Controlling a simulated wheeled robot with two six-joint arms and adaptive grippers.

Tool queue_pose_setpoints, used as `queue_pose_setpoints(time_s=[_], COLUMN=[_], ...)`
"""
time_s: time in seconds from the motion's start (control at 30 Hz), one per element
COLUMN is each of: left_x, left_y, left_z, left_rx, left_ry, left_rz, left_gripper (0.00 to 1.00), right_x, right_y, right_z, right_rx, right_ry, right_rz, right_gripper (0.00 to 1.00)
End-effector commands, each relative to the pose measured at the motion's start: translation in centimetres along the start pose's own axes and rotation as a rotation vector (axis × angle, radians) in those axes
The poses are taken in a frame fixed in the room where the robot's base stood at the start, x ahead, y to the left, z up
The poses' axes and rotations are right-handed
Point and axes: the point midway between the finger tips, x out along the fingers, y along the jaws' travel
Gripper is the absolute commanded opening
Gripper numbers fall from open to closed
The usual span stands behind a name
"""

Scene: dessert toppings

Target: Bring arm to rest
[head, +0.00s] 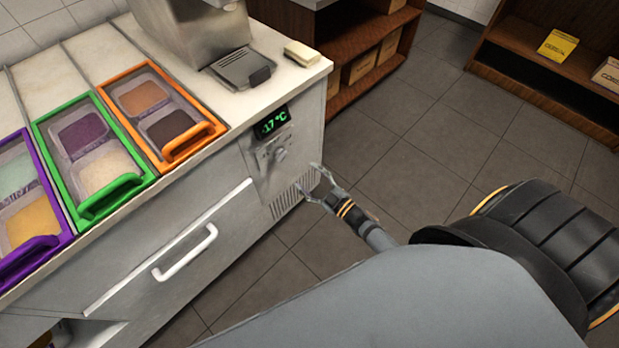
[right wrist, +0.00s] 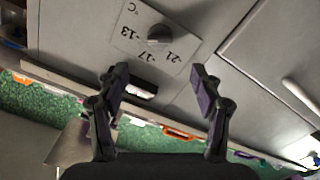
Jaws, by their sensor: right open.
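My right gripper (head: 309,180) is open and empty in the head view, beside the right front corner of the white freezer counter (head: 225,215). It is near the vent slots and below the temperature knob (head: 280,155). In the right wrist view the two dark fingers of my right gripper (right wrist: 158,76) are spread apart, with nothing between them. The knob (right wrist: 159,34) shows ahead of the fingers on a plate marked -13, -17 and -21. The green display (head: 272,122) reads -17 °C. My left gripper is in neither view.
Purple (head: 32,246), green (head: 112,195) and orange (head: 193,140) framed lids cover topping tubs on the counter. A white drawer handle (head: 185,253) sticks out of its front. A wooden shelf (head: 362,40) stands behind. Tiled floor (head: 420,150) lies open to the right.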

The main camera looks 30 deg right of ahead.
Motion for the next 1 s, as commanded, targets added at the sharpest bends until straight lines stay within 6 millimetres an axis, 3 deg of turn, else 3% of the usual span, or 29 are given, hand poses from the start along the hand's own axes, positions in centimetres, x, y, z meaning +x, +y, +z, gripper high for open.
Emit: queue_pose_setpoints(time_s=[0.33,0.47,0.57,0.6,0.7,0.8,0.9,1.0], left_x=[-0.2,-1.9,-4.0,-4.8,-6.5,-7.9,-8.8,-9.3], left_y=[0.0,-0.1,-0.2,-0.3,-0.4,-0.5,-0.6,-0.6], left_z=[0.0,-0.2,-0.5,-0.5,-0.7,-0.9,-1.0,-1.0], left_rx=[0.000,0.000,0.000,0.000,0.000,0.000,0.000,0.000], left_ry=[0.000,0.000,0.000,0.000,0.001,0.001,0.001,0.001], left_rz=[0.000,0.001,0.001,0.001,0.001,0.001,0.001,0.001], left_gripper=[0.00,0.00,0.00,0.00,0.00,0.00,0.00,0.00], right_x=[-0.1,-2.3,-7.1,-9.7,-17.0,-24.4,-30.5,-34.6], right_y=[0.0,-0.7,-2.7,-3.9,-7.3,-10.7,-13.6,-15.5], right_z=[0.3,4.2,9.9,12.1,16.2,18.2,18.6,18.3], right_rx=[0.006,0.079,0.188,0.233,0.343,0.438,0.510,0.557], right_ry=[-0.014,-0.196,-0.474,-0.595,-0.883,-1.135,-1.328,-1.455], right_rz=[0.001,0.012,0.021,0.020,0.010,-0.009,-0.031,-0.049], right_gripper=[0.66,0.66,0.66,0.66,0.66,0.66,0.66,0.66])
